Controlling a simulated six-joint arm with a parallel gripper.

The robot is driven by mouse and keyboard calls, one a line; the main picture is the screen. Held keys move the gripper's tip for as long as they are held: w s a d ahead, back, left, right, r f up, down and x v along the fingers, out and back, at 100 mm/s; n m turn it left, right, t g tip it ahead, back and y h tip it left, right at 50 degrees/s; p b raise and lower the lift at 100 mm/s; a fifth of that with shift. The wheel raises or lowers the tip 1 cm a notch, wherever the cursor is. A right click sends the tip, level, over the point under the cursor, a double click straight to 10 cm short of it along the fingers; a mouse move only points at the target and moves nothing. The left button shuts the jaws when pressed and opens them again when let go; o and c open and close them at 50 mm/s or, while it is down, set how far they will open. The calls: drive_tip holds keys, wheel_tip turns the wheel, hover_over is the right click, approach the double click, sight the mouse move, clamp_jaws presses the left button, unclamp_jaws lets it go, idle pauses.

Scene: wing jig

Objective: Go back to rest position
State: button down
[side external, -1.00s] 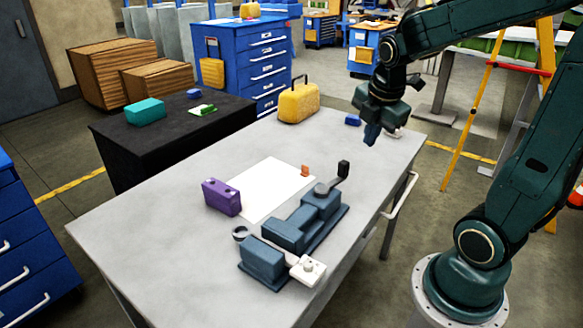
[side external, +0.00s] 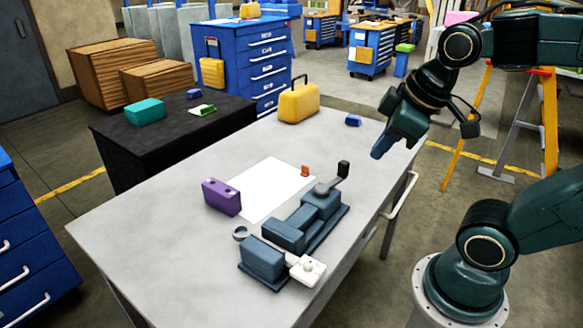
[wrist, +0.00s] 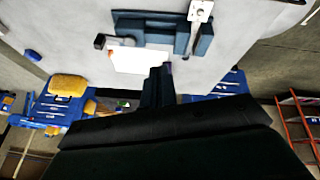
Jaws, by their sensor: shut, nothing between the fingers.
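My gripper (side external: 378,153) is shut and empty, held in the air above the right edge of the grey table (side external: 130,235). It points down and to the left, and its shut fingers also show in the wrist view (wrist: 157,85). The blue-grey wing jig (side external: 295,237) sits on the table, clear of my gripper, with a lever with a black knob at its far end and a white fitting (side external: 307,270) at its near end. In the wrist view the jig (wrist: 160,30) lies beyond the fingertips.
A white sheet (side external: 265,190), a purple block (side external: 222,196), a small orange piece (side external: 305,170), a yellow case (side external: 298,103) and a small blue block (side external: 353,120) are on the table. A yellow ladder (side external: 460,145) stands behind my arm. The air around my gripper looks clear.

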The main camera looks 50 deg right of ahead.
drive_tip(key=s+a+m, duration=0.2)
drive_tip(key=m, duration=0.1)
drive_tip(key=shift+s+a+r+y, duration=0.1)
drive_tip(key=shift+s+r+y, duration=0.1)
drive_tip(key=shift+y, duration=0.1)
idle(1.0)
